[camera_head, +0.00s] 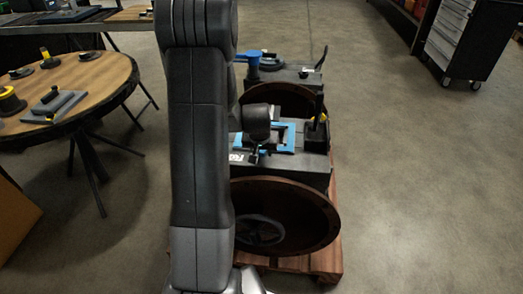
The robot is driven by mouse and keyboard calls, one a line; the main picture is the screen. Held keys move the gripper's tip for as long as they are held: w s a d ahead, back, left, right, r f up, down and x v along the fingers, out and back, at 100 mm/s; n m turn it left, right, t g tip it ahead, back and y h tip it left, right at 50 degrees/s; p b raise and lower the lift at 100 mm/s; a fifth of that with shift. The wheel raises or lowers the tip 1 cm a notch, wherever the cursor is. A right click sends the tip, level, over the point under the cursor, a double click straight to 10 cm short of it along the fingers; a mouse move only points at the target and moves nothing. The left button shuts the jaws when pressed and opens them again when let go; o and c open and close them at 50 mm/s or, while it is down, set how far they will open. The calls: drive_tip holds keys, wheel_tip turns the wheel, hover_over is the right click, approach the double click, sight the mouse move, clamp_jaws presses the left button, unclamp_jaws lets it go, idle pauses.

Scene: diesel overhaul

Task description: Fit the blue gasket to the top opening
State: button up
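A blue rectangular frame, which looks like the blue gasket (286,147), is at the top of the nearer dark block (313,166). Its middle looks open, with a lighter patch inside. I cannot tell whether it rests flat on the block or is held just above it, and the top opening under it is not clear. My gripper (256,157) is at the left side of the blue frame, below my dark round wrist. Its fingers are small and dark, so I cannot tell whether they are open or touch the frame.
The block stands on a wooden pallet (328,262), with a large rusty round flange (315,217) in front. Black levers rise at the right, and another blue part (253,58) is behind. A round table (95,75) with small parts is left. Floor at right is clear up to a tool cabinet (450,35).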

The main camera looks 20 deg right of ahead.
drive_tip(key=shift+r, duration=0.15)
drive_tip(key=p+v, duration=0.2)
drive_tip(key=v, duration=1.1)
drive_tip(key=shift+r, duration=0.25)
